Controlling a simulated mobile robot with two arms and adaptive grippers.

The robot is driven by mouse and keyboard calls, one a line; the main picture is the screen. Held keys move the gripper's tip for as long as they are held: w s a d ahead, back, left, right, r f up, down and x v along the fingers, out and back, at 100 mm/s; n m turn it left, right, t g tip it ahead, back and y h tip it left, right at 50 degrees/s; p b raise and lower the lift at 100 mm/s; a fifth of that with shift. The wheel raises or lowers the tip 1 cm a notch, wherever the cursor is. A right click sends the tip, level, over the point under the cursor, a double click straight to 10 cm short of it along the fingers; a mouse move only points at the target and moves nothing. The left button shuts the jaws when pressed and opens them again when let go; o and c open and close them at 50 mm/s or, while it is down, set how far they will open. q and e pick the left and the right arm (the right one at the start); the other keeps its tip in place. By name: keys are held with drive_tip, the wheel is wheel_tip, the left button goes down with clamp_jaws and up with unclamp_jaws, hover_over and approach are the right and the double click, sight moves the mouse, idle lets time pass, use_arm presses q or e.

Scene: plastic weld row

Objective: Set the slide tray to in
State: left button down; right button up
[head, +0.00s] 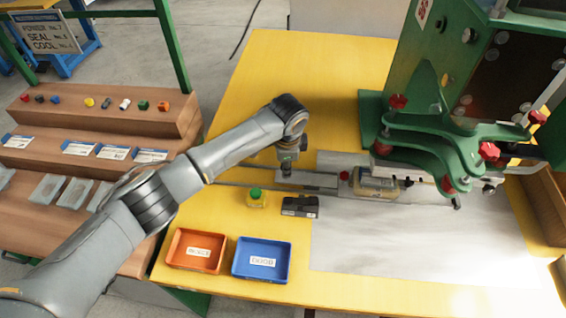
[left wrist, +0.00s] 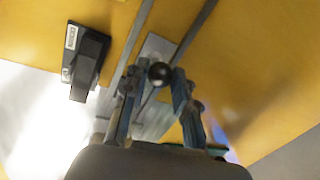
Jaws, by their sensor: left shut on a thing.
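The slide tray (head: 318,181) is a flat grey plate on rails, left of the green welding machine (head: 455,140). Its right end reaches toward a yellowish part (head: 375,186) under the press head. My left gripper (head: 286,172) is over the tray's left end, pointing down. In the left wrist view the gripper's two fingers (left wrist: 158,82) are closed around a dark round knob (left wrist: 160,73), with the grey tray plate (left wrist: 154,46) beneath. The arm and gripper hide the knob in the head view. My right gripper is in neither view.
A yellow bottle with a green cap (head: 256,197) and a black device (head: 300,206) stand just in front of the rails. An orange bin (head: 172,257) and a blue bin (head: 236,266) sit at the table's front. The yellow table's back left is clear.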

use_arm(q)
drive_tip(key=c, duration=1)
unclamp_jaws()
drive_tip(key=shift+c, duration=0.2)
wheel_tip(320, 180, up, 12)
drive_tip(key=s, duration=0.2)
drive_tip(key=shift+s, duration=0.2)
drive_tip(key=shift+f, duration=0.1)
